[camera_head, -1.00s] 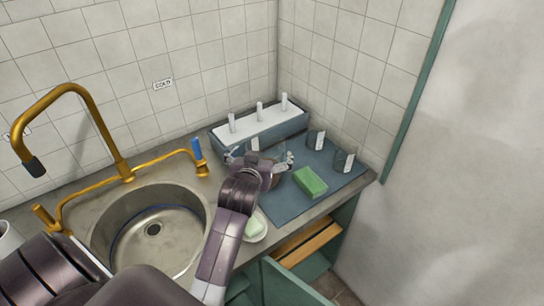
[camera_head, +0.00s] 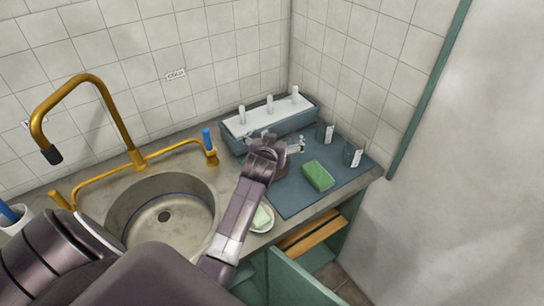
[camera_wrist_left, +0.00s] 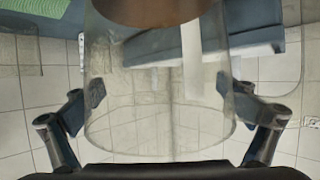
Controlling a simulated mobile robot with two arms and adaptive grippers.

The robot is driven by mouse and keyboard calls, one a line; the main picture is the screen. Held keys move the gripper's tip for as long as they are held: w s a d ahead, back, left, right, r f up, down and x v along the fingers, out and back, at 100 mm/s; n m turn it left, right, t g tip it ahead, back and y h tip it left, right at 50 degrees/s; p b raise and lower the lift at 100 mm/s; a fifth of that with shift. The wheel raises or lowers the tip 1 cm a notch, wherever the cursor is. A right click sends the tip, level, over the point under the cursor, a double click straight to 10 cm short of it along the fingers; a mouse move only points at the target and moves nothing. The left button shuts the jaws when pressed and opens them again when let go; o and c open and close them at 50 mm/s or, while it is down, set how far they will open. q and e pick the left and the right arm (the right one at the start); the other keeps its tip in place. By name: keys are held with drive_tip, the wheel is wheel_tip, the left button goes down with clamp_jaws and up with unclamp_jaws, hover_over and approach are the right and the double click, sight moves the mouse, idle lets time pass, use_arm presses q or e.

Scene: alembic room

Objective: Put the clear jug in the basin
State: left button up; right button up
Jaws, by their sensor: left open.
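The basin (camera_head: 140,192) is a round metal sink set in the counter, empty, at the left of the head view. My left gripper (camera_head: 273,142) is over the blue mat beside the rack, away from the basin. The left wrist view shows the clear jug (camera_wrist_left: 160,125) upright-sided and transparent, between the two spread fingers of this gripper (camera_wrist_left: 160,90). The fingers are open on either side of it; whether they touch it I cannot tell. Something brown shows at the jug's far end. In the head view my gripper hides most of the jug. My right gripper is not in view.
A brass tap (camera_head: 110,115) arches over the basin. A rack with white pegs (camera_head: 270,125) stands behind my gripper. A green sponge (camera_head: 318,176) and two small labelled glasses (camera_head: 352,155) sit on the blue mat (camera_head: 290,203). Soap in a dish (camera_head: 262,217) lies near the front edge.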

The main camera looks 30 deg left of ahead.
use_arm(q)
drive_tip(key=shift+c, duration=0.2)
drive_tip(key=c, duration=2.2)
drive_tip(key=shift+w+r, duration=0.1)
drive_tip(key=shift+c, duration=0.2)
